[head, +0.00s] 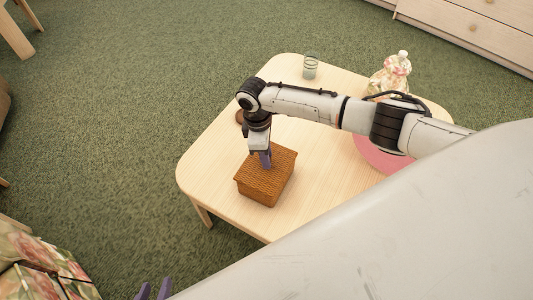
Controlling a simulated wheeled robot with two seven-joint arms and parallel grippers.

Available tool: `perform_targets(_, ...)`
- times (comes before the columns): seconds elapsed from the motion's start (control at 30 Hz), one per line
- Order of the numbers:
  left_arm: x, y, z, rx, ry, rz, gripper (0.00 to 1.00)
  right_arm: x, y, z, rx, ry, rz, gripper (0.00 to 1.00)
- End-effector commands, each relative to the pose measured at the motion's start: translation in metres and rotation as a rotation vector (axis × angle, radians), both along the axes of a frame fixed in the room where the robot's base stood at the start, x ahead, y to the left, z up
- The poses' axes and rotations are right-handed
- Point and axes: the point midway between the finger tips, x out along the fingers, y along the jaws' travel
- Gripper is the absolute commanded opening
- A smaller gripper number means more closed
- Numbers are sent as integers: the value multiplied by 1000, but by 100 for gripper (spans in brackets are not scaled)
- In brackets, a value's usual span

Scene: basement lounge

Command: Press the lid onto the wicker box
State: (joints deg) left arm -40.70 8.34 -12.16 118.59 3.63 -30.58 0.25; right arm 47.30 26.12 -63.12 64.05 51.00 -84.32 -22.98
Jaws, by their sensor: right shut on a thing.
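The woven brown wicker box (257,195) stands on the light wooden table (215,165), near its front edge. Its lid (282,162) lies on top of the box; from this angle I cannot tell whether it is fully seated. My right gripper (265,164) points down at the top of the lid with its purple fingers shut on it. The fingers hide what part of the lid they grip. My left gripper (154,291) shows only as two purple fingertips, apart and empty, at the bottom edge, away from the table.
A clear glass (310,66) stands at the table's back. A floral covered item (393,75) and a pink round thing (378,157) are to the right, partly behind my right arm. A small brown round thing (239,117) is beside my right wrist. A floral seat (40,262) is at lower left.

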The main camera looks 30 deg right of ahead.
Motion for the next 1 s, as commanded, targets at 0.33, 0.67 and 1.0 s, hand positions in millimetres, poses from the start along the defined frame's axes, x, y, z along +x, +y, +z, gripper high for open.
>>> perform_targets(0.33, 0, 0, 0, 0, 0, 0, 31, 0, 0, 0, -1, 1, 0, 29)
perform_targets(0.67, 0, 0, 0, 1, 0, -1, 31, 0, -1, -1, -1, 1, 0, 49)
perform_targets(1.0, 0, 0, 0, 1, 0, -1, 31, 0, -1, 0, -1, 1, 0, 63)
